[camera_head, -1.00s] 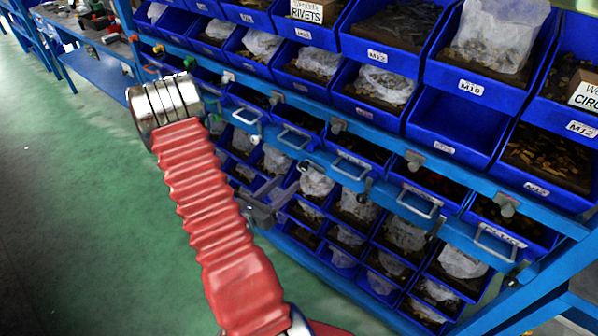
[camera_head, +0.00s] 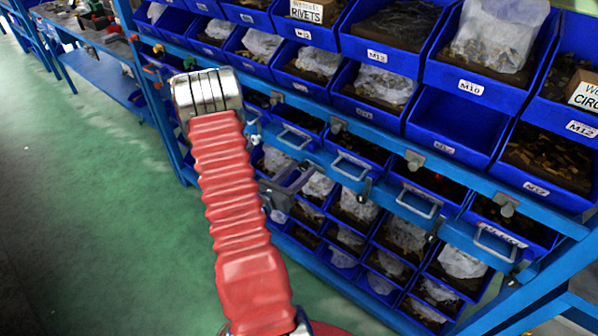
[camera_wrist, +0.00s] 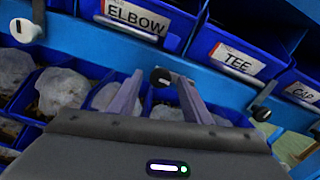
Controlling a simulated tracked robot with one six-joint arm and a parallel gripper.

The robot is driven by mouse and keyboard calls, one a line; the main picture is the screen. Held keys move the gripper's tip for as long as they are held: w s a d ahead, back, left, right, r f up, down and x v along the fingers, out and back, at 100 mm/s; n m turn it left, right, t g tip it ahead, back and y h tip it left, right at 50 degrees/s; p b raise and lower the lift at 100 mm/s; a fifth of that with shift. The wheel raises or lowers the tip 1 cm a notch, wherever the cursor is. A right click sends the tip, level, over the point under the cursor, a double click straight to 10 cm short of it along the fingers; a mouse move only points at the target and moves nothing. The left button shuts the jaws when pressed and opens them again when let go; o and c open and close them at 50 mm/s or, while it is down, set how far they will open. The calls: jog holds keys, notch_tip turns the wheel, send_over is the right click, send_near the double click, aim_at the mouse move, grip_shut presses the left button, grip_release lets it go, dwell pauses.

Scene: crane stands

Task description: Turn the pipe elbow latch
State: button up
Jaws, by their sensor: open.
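In the wrist view the drawer labelled ELBOW (camera_wrist: 135,20) is at the top, with a handle along its front. A round black latch knob (camera_wrist: 160,77) sits below and right of that label, on the blue rail. I cannot tell its exact turn angle. My gripper (camera_wrist: 158,92) is open and empty, with one finger on each side of the knob in the picture. Whether the fingers touch it is unclear. In the head view my gripper (camera_head: 298,179) is small, partly behind my red arm, in front of the bins.
A pale latch (camera_wrist: 26,30) is at the upper left in the wrist view. The drawer labelled TEE (camera_wrist: 236,58) is on the right, with another latch (camera_wrist: 262,95) beside it. Bagged bins (camera_wrist: 60,90) lie below the rail. Green floor (camera_head: 110,220) is clear at left.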

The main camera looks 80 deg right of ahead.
jog(key=shift+c, duration=0.2)
jog(key=c, duration=1)
jog(key=shift+n, duration=0.3)
jog(key=o, duration=1)
jog(key=shift+o, duration=0.2)
jog(key=shift+w+a, duration=0.1)
jog(key=shift+a, duration=0.05)
jog(key=v, duration=1.3)
jog(key=shift+a, duration=0.25)
